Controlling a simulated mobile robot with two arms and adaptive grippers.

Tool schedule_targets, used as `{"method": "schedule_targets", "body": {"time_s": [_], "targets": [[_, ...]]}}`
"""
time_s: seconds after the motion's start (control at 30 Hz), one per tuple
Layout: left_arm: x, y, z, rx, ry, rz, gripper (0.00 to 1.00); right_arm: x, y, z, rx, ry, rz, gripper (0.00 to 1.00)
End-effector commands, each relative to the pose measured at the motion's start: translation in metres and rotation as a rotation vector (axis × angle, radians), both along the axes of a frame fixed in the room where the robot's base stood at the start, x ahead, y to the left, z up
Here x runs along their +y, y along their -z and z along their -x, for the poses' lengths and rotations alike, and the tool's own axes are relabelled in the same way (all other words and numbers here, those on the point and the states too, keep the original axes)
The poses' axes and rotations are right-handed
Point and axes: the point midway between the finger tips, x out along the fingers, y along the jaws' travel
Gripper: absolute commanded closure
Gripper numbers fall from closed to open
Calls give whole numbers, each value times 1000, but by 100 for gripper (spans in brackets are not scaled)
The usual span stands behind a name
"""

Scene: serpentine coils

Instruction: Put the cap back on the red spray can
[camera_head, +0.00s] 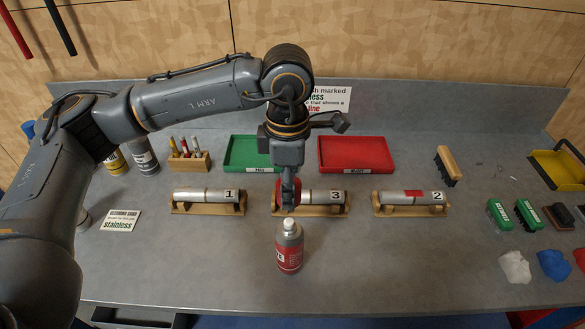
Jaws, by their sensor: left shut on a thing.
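The red spray can (289,258) stands upright near the front middle of the bench. Its grey shoulder and white nozzle are bare. My left gripper (290,193) points down just beyond the can in the picture. It is shut on a red cap (297,194), which is partly hidden by the fingers. The cap shows a little above the can's top in the picture, apart from it. I cannot tell its exact height. My right gripper is not in view.
Three steel cylinders on wooden cradles, marked 1 (207,195), 3 (325,197) and 2 (411,198), stand in a row; the middle one is beside my gripper. Behind are green (240,153) and red (356,153) trays. Brushes and cloths lie right. The bench around the can is clear.

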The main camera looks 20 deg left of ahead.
Motion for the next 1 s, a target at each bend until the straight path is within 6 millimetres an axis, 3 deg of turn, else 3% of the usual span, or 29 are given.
{"method": "schedule_targets", "body": {"time_s": [0.2,0.6,1.0], "targets": [[0,10,0,0,-8,0,73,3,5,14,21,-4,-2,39],[0,39,0,0,-6,0,73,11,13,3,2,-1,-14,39],[0,42,0,0,-6,0,73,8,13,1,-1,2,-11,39]]}}
